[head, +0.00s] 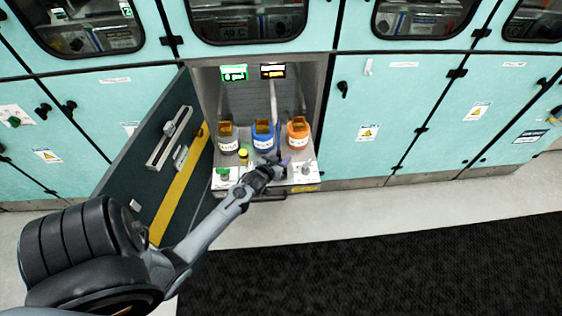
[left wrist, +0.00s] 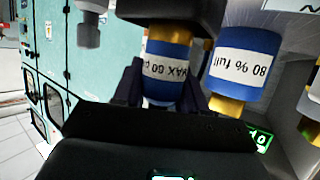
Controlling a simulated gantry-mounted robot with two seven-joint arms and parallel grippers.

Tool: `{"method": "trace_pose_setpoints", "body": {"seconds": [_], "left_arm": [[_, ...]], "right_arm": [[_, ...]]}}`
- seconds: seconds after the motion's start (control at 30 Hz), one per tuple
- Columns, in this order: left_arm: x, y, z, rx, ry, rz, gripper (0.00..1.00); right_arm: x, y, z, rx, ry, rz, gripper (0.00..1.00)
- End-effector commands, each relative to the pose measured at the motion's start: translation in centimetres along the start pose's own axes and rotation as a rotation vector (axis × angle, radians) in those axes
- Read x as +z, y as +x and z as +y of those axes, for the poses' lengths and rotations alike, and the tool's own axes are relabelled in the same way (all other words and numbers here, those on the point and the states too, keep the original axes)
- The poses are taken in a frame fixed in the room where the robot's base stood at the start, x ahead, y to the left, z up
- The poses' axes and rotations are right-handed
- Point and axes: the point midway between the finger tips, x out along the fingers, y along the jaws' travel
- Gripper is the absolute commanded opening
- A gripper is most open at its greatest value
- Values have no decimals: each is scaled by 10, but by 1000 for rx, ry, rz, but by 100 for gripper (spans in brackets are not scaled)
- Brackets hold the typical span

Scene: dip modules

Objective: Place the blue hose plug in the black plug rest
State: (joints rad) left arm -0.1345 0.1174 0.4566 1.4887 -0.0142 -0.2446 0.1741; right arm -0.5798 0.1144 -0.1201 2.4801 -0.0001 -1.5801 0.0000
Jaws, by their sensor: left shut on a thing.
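My left gripper (head: 278,166) is at the front of the open cabinet bay, before the blue container. In the left wrist view its dark fingers (left wrist: 160,88) are shut on the blue hose plug (left wrist: 166,52), which has a white label reading "MAX 60". The plug's brass-coloured part points to the top of that picture, toward a dark block (left wrist: 170,12) that may be the black plug rest. I cannot tell whether the plug touches it. In the head view the gripper mostly hides the plug and the rest. My right gripper is not in view.
Black (head: 227,145), blue (head: 263,141) and orange (head: 298,139) containers stand in the bay behind the gripper. A green knob (head: 224,172) and a grey knob (head: 306,169) flank it on the white panel. The open door (head: 150,160) stands at left. The floor in front is clear.

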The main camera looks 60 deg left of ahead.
Motion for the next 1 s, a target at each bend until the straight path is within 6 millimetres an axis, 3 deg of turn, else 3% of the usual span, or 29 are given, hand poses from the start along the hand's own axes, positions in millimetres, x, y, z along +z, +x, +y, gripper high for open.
{"method": "trace_pose_setpoints", "body": {"seconds": [0.5,0.53,0.67,1.0], "left_arm": [[10,5,0,0,0,2,6],[10,5,0,0,0,1,44],[10,4,0,0,0,1,64],[8,4,0,0,1,2,67]], "right_arm": [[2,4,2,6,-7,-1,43],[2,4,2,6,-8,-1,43],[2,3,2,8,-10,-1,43],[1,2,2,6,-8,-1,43]]}}
